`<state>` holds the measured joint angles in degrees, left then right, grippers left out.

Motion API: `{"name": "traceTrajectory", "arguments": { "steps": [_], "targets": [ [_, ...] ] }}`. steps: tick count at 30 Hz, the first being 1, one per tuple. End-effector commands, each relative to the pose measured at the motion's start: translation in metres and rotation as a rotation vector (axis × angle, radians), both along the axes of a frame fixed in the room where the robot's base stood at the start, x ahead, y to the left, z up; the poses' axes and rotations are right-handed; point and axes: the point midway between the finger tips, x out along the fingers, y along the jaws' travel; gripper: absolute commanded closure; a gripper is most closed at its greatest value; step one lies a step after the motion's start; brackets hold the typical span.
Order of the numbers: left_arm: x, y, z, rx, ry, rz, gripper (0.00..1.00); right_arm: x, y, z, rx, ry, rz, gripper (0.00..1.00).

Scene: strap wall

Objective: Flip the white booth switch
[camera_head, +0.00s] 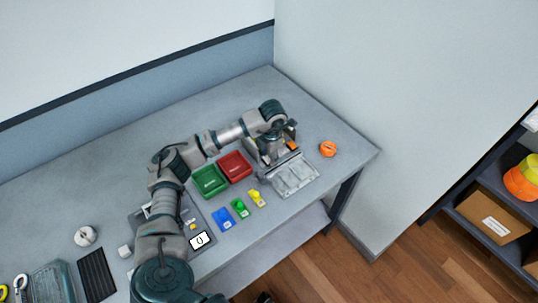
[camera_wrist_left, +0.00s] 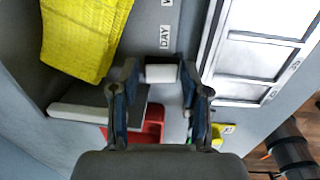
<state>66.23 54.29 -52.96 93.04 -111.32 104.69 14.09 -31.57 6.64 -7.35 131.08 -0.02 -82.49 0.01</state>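In the left wrist view a white block-shaped switch (camera_wrist_left: 161,73) sits on a grey panel, beside a "DAY" label (camera_wrist_left: 165,37). My left gripper (camera_wrist_left: 160,80) is open, with one fingertip on each side of the switch. A gap shows between each fingertip and the switch. In the head view my left gripper (camera_head: 272,136) is over the grey booth device (camera_head: 262,155) at the right of the bench. The switch is hidden there behind the gripper. My right gripper is not in view.
A green bin (camera_head: 209,182) and a red bin (camera_head: 235,166) stand left of the device. A grey tray (camera_head: 291,176) lies in front, and an orange roll (camera_head: 327,149) to its right. In the wrist view a yellow strap (camera_wrist_left: 82,38) is close to the left finger.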

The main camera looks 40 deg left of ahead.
Motion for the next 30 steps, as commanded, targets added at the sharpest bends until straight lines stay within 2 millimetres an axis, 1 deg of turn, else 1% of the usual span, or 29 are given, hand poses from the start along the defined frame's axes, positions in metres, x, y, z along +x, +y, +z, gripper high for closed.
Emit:
{"name": "traceTrajectory", "arguments": {
  "steps": [5, 8, 11, 18, 21, 25, 30],
  "targets": [
    [0.000, 0.000, 0.001, -0.001, 0.000, 0.000, 0.54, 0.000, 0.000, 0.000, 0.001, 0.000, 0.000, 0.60],
    [0.000, -0.001, 0.007, 0.000, -0.001, 0.000, 0.54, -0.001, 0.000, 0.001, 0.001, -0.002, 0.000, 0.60],
    [0.000, -0.003, 0.021, -0.002, -0.003, 0.000, 0.54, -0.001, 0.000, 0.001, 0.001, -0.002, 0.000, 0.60],
    [0.000, -0.007, 0.076, -0.001, -0.004, 0.000, 0.54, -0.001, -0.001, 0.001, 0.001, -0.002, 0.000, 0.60],
    [-0.001, -0.008, 0.096, -0.001, -0.004, 0.000, 0.54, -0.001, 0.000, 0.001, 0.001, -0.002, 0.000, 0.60],
    [-0.001, -0.008, 0.110, -0.001, -0.002, 0.000, 0.54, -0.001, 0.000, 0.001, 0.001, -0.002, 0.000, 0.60],
    [-0.002, -0.009, 0.117, -0.002, 0.001, 0.001, 0.54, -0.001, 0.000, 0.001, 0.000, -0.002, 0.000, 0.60]
  ]
}}
